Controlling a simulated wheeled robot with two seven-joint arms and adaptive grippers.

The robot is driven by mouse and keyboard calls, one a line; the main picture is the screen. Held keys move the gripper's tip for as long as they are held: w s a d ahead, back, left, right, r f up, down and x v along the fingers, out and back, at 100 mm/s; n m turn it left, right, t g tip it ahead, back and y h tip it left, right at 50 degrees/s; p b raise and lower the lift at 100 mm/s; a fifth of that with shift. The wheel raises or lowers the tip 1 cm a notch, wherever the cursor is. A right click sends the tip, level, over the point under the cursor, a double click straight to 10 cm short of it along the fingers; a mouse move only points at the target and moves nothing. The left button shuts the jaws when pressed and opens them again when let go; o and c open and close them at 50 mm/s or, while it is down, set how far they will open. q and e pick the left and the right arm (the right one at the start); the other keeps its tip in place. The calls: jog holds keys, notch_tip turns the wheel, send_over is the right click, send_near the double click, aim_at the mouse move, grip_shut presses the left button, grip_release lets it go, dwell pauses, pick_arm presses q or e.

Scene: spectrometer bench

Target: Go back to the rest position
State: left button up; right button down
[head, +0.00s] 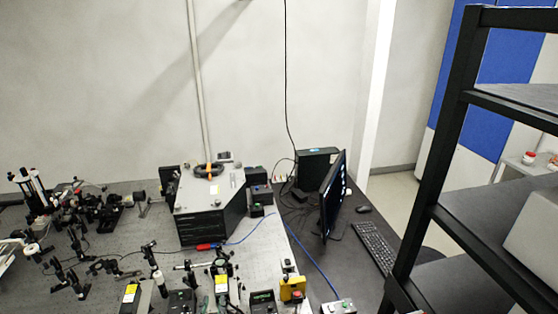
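I cannot clearly make out either gripper in the head view. A pale grey piece (8,252) shows at the left edge, and I cannot tell whether it belongs to my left arm. No fingertips stand out, so whether my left gripper is open or shut is not shown. My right gripper does not show. The optical bench (130,240) fills the lower left, with a grey and black spectrometer box (210,205) at its back right.
Posts and mounts (95,210) crowd the bench's left and front. A monitor (333,195), a keyboard (374,247) and a mouse (364,209) stand on the dark desk. A black shelf rack (440,160) blocks the right side. A yellow box (293,288) sits near the bench's front.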

pick_arm(q)
jog(key=s+a+f+g, duration=0.3)
jog(key=s+a+f, duration=0.1)
jog(key=s+f, duration=0.3)
jog(key=s+a+f+g, duration=0.3)
jog(key=s+a+f, duration=0.25)
jog(key=f, duration=0.25)
jog(key=s+a+f+m+g, duration=0.1)
jog(key=s+f+g, duration=0.2)
jog(key=s, duration=0.5)
jog(key=s+a+f+g, duration=0.1)
jog(key=s+f+g, duration=0.25)
jog(key=s, duration=0.55)
notch_tip(320, 180, down, 32)
jog(key=s+d+r+m+h+b, duration=0.1)
jog(key=s+d, duration=0.1)
jog(key=s+f+g+b, duration=0.1)
jog(key=s+f+g, duration=0.1)
jog(key=s+f, duration=1.7)
jog(key=shift+s+f+m+b, duration=0.3)
jog(key=shift+s+f, duration=0.05)
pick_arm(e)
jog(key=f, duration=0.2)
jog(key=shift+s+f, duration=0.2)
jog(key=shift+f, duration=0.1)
